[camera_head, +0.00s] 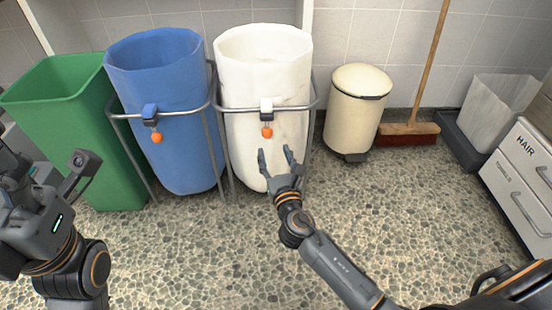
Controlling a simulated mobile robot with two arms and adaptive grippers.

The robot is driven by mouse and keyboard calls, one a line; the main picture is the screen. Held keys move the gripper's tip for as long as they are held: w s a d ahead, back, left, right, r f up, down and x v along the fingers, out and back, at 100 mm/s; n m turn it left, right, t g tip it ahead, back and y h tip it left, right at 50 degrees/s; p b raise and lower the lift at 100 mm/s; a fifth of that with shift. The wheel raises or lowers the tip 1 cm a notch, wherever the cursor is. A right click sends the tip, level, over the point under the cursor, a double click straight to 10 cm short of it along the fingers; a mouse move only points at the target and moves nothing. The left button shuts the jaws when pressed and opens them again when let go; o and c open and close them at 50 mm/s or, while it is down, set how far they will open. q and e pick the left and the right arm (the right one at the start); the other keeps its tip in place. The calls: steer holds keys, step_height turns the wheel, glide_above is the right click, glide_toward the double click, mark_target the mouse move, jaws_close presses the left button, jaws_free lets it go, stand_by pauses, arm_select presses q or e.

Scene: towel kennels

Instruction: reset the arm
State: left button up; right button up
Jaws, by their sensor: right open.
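My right gripper (275,158) is open and empty. Its arm reaches up from the lower right, and its two fingers point away from me, in front of the lower part of the white bag bin (262,75). I cannot tell whether the fingertips touch the bag. My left arm stands at the left edge, in front of the green bin (75,120). My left gripper (50,172) shows partly there, and its jaw opening cannot be made out.
A blue bag bin (175,85) stands in a metal frame beside the white one. A cream pedal bin (356,105), a broom (408,130), a grey bin (495,105) and a drawer cabinet (520,180) stand to the right. The pebbled floor (400,210) is clear.

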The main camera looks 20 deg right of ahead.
steer(key=shift+s+a, duration=0.1)
steer(key=shift+s, duration=0.6)
